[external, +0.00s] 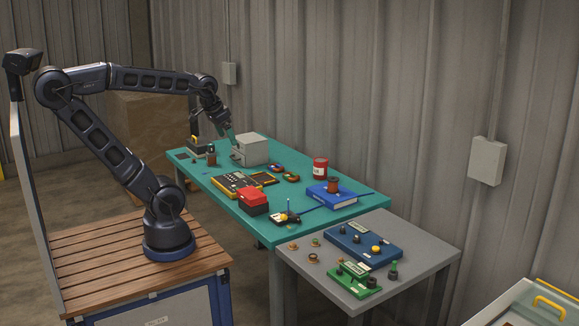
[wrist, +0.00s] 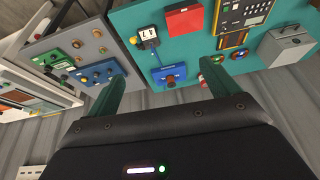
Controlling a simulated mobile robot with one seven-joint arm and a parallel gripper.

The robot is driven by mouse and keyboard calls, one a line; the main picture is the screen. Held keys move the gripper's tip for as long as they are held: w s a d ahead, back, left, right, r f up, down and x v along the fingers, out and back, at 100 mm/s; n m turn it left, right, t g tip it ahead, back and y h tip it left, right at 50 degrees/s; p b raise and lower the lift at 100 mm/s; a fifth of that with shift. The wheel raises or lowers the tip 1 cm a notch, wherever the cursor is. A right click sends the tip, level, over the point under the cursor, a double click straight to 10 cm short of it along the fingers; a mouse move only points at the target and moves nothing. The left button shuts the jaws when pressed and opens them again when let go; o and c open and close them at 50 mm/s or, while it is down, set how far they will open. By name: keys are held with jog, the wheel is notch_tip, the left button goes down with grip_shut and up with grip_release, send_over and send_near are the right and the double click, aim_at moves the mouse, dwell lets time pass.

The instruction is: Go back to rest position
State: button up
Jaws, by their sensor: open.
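My gripper (external: 229,135) hangs from the raised arm over the far end of the teal table (external: 225,190), close to a grey box (external: 252,149); I cannot tell whether they touch. In the wrist view my gripper (wrist: 163,72) has its two green fingers spread wide, with nothing held between them. A blue stand with pegs (external: 362,245) and a smaller green stand (external: 354,277) sit on the grey table (external: 310,274), far from my gripper. Both stands also show in the wrist view, the blue one (wrist: 97,67) and the green one (wrist: 49,57).
The teal table holds a yellow-black multimeter (external: 236,184), a red box (external: 252,201), a red can (external: 320,169) and a blue book (external: 331,195). Several small round parts (external: 313,258) lie on the grey table. A corrugated wall runs behind the tables.

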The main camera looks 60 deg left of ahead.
jog(key=shift+s+f, duration=0.3)
jog(key=shift+s, duration=0.3)
jog(key=shift+s+f, duration=0.25)
jog(key=shift+s, duration=0.35)
dwell(0.5)
